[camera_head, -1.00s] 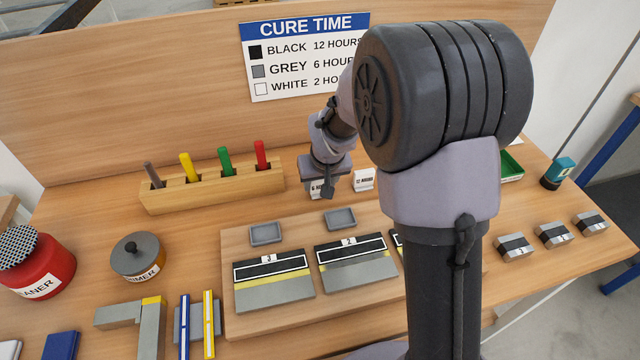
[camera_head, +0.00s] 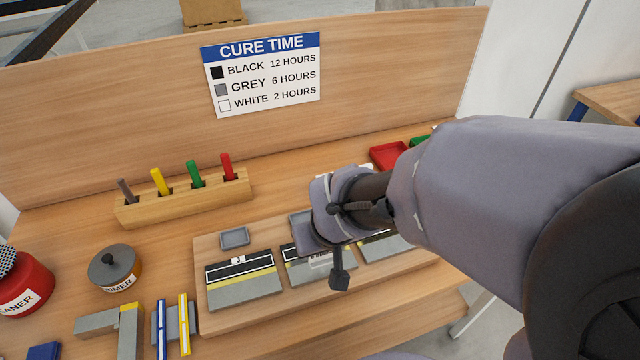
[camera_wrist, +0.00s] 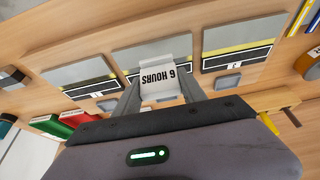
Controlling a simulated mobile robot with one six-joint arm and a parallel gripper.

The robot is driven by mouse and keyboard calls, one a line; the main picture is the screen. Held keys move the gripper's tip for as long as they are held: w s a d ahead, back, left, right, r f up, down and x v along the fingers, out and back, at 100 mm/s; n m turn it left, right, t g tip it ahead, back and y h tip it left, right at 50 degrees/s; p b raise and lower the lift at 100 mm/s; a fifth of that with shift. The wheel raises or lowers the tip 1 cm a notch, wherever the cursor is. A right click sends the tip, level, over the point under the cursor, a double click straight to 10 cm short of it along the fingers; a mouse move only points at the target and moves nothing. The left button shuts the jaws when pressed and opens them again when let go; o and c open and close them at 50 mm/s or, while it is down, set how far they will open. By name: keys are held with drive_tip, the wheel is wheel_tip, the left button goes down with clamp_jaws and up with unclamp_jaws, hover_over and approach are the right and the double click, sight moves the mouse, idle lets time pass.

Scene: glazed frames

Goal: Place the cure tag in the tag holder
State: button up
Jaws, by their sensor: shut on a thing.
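A white cure tag reading "6 HOURS" (camera_wrist: 160,78) is pinched between the fingers of my gripper (camera_wrist: 161,88). In the head view the tag (camera_head: 320,260) shows small below my gripper (camera_head: 325,248), over the middle panel (camera_head: 318,273). I cannot tell its height above the panel. Small grey trays, which look like the tag holders, sit behind the panels. The left tray (camera_head: 234,238) is empty and also shows in the wrist view (camera_wrist: 228,81). The middle tray (camera_head: 298,220) is mostly hidden by my wrist. Another tray (camera_wrist: 108,104) shows behind the panel on the other side.
The cure time sign (camera_head: 263,75) gives grey 6 hours. A wooden block with coloured markers (camera_head: 185,197) stands behind the board (camera_head: 215,307). A red tray (camera_head: 388,155) is at the back right. A grey-lidded pot (camera_head: 113,266) stands left.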

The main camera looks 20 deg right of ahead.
drive_tip(key=shift+s+r, duration=0.15)
drive_tip(key=shift+s, duration=0.45)
drive_tip(key=shift+w+r+p, duration=0.25)
drive_tip(key=shift+p, duration=0.75)
drive_tip(key=w, duration=0.5)
drive_tip(key=w+f, duration=0.1)
drive_tip(key=w, duration=0.4)
drive_tip(key=w+f, duration=0.1)
drive_tip(key=w, duration=0.4)
drive_tip(key=shift+w+d+f+b, duration=0.2)
drive_tip(key=shift+w+d+b, duration=0.05)
drive_tip(key=shift+d+b, duration=0.1)
wheel_tip(320, 180, down, 4)
drive_tip(key=shift+r+b, duration=0.2)
drive_tip(key=shift+b, duration=0.6)
drive_tip(key=shift+r, duration=0.1)
drive_tip(key=shift+s, duration=0.1)
drive_tip(key=shift+f, duration=0.2)
drive_tip(key=o, duration=1.3)
